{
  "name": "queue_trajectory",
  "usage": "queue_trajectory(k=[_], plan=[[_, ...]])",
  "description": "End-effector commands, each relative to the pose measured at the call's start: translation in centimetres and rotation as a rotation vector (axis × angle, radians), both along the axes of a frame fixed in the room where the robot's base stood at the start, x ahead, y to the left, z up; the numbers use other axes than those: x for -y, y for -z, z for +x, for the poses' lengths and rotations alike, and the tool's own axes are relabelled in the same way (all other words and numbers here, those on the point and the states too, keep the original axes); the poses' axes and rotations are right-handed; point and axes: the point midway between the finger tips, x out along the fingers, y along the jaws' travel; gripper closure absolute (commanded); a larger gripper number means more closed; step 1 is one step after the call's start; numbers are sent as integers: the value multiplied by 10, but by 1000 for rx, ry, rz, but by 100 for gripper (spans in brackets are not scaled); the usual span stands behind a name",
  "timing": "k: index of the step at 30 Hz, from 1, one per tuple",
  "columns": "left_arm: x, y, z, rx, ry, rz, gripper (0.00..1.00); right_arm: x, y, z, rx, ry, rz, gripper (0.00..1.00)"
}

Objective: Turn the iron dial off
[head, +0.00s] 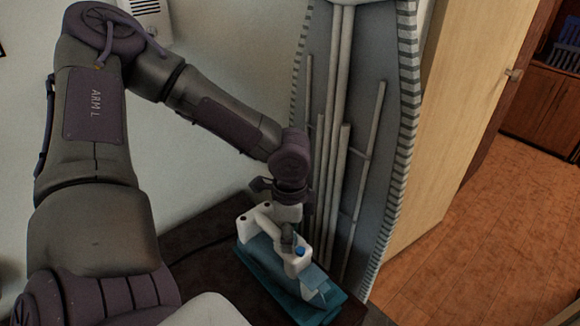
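A teal iron (262,277) rests on a dark surface near the bottom centre of the head view. My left arm comes in from the left, and my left gripper (276,243) is right over the iron, with pale parts covering its upper side. The gripper overlaps the iron in the picture; I cannot tell whether it touches it, or whether its fingers are open or shut. A small blue spot shows among the pale parts; I cannot tell whether it is the dial. The dial's setting is not readable. My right gripper is out of view.
A tall ironing board (380,110) with pale metal legs stands upright just behind the iron. A light wooden door (455,115) is to its right, with open tiled floor (500,240) beyond. The dark tabletop (205,235) continues left of the iron, by a pale wall.

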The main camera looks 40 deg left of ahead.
Motion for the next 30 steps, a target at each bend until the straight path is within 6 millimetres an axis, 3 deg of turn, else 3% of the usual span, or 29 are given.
queue_trajectory(k=[13, 24, 30], plan=[[0, -9, 1, 4, 0, 0, 39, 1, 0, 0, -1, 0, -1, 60], [0, -83, 2, 7, 0, 0, 39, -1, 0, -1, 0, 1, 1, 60], [0, -112, 1, 3, 0, 0, 39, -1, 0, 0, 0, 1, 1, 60]])
